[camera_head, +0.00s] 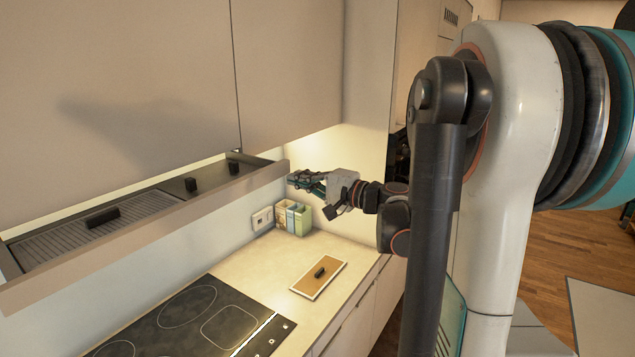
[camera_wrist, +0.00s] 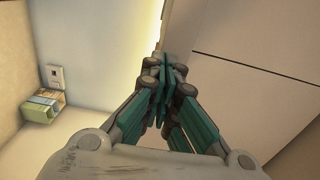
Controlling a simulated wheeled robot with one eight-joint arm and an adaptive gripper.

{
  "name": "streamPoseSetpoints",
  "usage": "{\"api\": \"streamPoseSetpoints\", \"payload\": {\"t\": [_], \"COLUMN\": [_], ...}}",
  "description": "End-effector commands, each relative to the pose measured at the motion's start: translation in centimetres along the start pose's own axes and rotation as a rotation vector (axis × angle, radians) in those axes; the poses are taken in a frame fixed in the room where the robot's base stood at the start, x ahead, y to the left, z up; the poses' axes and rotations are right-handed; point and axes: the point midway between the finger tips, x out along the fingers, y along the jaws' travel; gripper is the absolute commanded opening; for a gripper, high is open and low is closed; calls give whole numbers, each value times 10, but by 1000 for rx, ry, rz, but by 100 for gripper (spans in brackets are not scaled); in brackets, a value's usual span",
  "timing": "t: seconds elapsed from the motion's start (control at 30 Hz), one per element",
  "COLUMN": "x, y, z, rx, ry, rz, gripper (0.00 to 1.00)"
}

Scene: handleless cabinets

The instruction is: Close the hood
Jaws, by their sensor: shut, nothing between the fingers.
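The hood (camera_head: 140,215) is a drawer-like pull-out under the beige upper cabinets, and it stands pulled out toward the room. Its top shows a grey grille and several small black blocks, and a plain beige front panel (camera_head: 190,210) runs along its outer edge. My gripper (camera_head: 292,179) is shut and empty. It is near the right end of the hood's front panel, and I cannot tell if it touches. In the wrist view my gripper (camera_wrist: 165,72) has its teal fingers together, pointing toward the lit gap by the cabinet.
Upper cabinets (camera_head: 120,90) hang above the hood. Below are a black cooktop (camera_head: 195,320), a counter (camera_head: 250,268) with a board (camera_head: 318,277), and several containers (camera_head: 293,217) by a wall socket (camera_head: 262,219). A tall cabinet side (camera_head: 368,110) stands behind my arm.

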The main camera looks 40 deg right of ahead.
Motion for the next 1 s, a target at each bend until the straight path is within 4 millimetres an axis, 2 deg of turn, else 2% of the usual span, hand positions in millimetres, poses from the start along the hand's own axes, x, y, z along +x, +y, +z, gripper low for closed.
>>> {"api": "streamPoseSetpoints", "payload": {"t": [0.2,0.73,0.87,1.0], "x": [17,24,39,66], "y": [0,0,1,2], "z": [0,0,1,1], "rx": [0,0,0,0], "ry": [-1,0,-3,-4], "rz": [0,0,0,0], "gripper": [0,0,0,0]}}
